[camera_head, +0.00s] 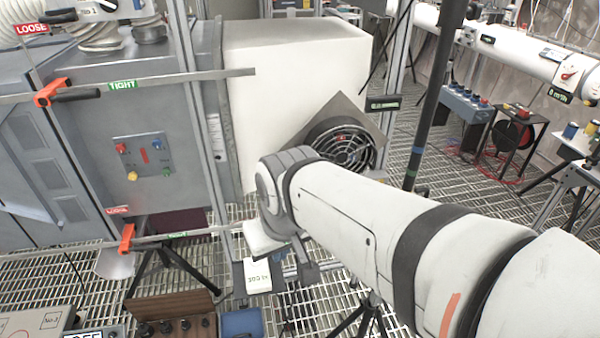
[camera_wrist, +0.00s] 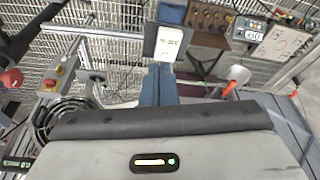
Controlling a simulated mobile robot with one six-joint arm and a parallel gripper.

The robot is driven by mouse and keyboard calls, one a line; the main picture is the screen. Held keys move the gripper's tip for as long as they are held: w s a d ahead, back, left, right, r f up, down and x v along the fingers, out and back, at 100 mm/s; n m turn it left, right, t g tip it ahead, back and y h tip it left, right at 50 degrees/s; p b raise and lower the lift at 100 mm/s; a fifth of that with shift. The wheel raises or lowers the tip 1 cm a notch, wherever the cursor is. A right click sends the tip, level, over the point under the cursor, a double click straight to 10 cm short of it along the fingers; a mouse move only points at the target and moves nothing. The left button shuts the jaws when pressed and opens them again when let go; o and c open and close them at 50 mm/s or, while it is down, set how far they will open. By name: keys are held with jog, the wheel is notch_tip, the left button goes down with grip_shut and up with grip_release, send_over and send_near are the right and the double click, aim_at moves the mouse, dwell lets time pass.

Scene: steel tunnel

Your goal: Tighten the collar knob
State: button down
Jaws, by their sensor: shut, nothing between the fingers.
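Two orange clamp collars sit on rails by the grey cabinet in the head view. The upper collar (camera_head: 50,92) has a black handle reaching right, between a red LOOSE tag (camera_head: 31,29) and a green TIGHT tag (camera_head: 122,85). The lower collar (camera_head: 127,238) sits between another LOOSE tag (camera_head: 118,210) and a TIGHT tag (camera_head: 178,235). An orange part, probably this lower collar, shows in the wrist view (camera_wrist: 230,89), right of my gripper. My gripper (camera_wrist: 159,72) is shut and empty, apart from both collars. My arm mostly hides it in the head view.
A card on a dark stand (camera_head: 258,276) is near my gripper. A wooden box with knobs (camera_head: 172,318) lies on the front left. A round fan (camera_head: 340,148) and white housing (camera_head: 290,80) are behind my arm. Tripod legs stand on the grated floor.

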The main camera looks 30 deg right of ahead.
jog(key=w+d+f+n+g+h, duration=0.1)
jog(key=d+f+n+g+h, duration=0.25)
jog(key=d+n, duration=0.35)
jog(key=w+d+f+n+g+h, duration=0.1)
jog(key=d+f+n+g+h, duration=0.1)
jog(key=d+n+g+h, duration=0.4)
jog(key=w+d+f+n+t+h, duration=0.25)
jog(key=w+d+n+h, duration=0.55)
jog(key=n, duration=0.6)
jog(key=w+x, duration=0.1)
jog(key=x, duration=0.5)
jog(key=shift+d+f+g, duration=0.15)
jog(key=shift+f+g, duration=0.15)
jog(key=shift+g, duration=0.1)
jog(key=shift+s+f, duration=0.1)
jog(key=shift+s, duration=0.15)
jog(key=shift+s+r+p, duration=0.25)
jog(key=shift+r+p, duration=0.5)
jog(key=shift+p, duration=1.05)
